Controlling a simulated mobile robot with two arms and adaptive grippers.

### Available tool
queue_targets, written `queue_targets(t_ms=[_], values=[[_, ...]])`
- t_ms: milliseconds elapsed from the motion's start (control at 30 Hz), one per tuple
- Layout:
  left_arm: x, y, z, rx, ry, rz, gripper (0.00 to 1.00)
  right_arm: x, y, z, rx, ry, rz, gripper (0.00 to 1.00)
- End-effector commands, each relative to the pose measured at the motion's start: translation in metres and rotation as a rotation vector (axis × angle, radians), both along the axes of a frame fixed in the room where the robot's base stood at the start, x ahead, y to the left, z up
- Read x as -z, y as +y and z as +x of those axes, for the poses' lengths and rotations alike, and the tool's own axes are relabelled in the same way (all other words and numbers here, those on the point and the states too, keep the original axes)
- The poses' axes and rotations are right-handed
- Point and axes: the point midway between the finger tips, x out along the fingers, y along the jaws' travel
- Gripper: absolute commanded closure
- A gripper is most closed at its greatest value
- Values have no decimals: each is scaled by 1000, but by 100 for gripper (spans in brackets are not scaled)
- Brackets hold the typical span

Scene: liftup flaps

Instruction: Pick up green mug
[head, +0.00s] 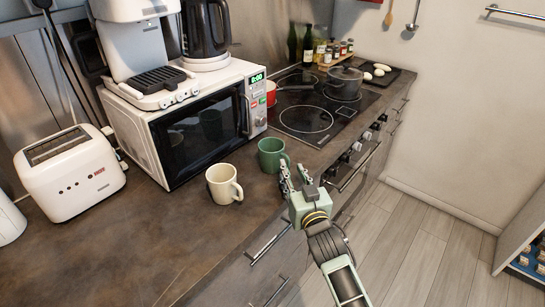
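A green mug (271,154) stands upright on the dark counter, in front of the microwave's right end and near the counter's front edge. A cream mug (223,184) stands to its left, with its handle toward the right. My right gripper (293,178) is at the counter's front edge, just right of and nearer than the green mug. Its two fingers point toward the mug and look spread, with nothing seen between them. The fingers overlap the mug's handle side in the picture, and I cannot tell whether they touch it. My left gripper is not in view.
A white microwave (206,128) stands behind the mugs, with a coffee machine (132,48) and a black kettle (205,30) on top. A white toaster (70,172) is at the left. A hob (306,118) with pans lies beyond the green mug. The front-left counter is clear.

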Motion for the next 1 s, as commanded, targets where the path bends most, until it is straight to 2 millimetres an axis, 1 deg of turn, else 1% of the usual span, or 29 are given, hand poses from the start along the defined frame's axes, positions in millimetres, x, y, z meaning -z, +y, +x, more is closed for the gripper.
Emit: queue_targets(t_ms=[33,100,200,467,800,1000], values=[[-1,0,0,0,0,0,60,-1,3,7,0,0,1,70],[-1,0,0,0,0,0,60,0,5,14,0,0,1,70],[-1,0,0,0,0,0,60,0,6,19,0,1,2,70],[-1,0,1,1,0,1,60,0,7,20,0,0,1,71],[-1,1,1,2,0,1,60,1,7,20,0,1,1,100],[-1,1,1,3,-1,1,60,1,6,20,0,1,1,100]])
